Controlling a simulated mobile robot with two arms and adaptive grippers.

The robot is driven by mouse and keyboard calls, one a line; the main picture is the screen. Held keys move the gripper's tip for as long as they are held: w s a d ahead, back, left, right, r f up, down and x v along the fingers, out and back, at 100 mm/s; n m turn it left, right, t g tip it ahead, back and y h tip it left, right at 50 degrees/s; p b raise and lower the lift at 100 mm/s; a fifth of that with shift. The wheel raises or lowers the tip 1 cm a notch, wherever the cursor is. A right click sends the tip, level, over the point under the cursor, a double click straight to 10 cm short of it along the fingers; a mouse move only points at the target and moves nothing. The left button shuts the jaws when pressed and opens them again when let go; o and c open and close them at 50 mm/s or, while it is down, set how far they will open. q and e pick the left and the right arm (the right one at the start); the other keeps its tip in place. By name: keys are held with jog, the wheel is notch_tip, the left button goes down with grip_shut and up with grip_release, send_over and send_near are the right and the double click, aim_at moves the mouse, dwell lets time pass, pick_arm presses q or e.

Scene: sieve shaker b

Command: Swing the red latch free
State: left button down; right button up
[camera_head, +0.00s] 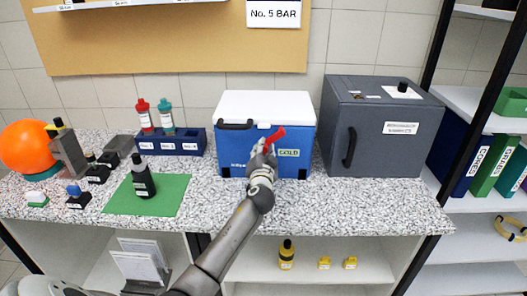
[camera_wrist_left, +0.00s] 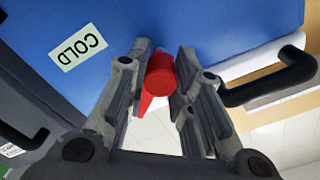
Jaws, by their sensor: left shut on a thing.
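The red latch (camera_head: 275,136) is on the front of the blue cool box (camera_head: 232,154), which has a white lid (camera_head: 262,103) and a COLD label. In the head view the latch slants up to the right from my gripper. My left gripper (camera_head: 264,147) is at the box front, shut on the latch. In the left wrist view the latch (camera_wrist_left: 158,76) lies between the two fingers, close to the blue wall (camera_wrist_left: 215,25). The gripper hides part of the latch and its mount. My right gripper is not in view.
A grey cabinet (camera_head: 375,160) with a dark handle stands right of the cool box. A blue rack (camera_head: 170,143) with red-capped and teal-capped bottles stands left. A green mat (camera_head: 170,200) bears a dark bottle (camera_head: 142,178). The speckled counter (camera_head: 330,205) is clear in front.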

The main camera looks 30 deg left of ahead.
pick_arm(q)
jog(key=m, duration=0.4)
jog(key=shift+f+m+p, duration=0.15)
jog(key=shift+m+p, duration=0.15)
jog(key=shift+p, duration=0.05)
jog(key=shift+m+p, duration=0.3)
jog(key=shift+m, duration=1.2)
jog(key=shift+s+f, duration=0.1)
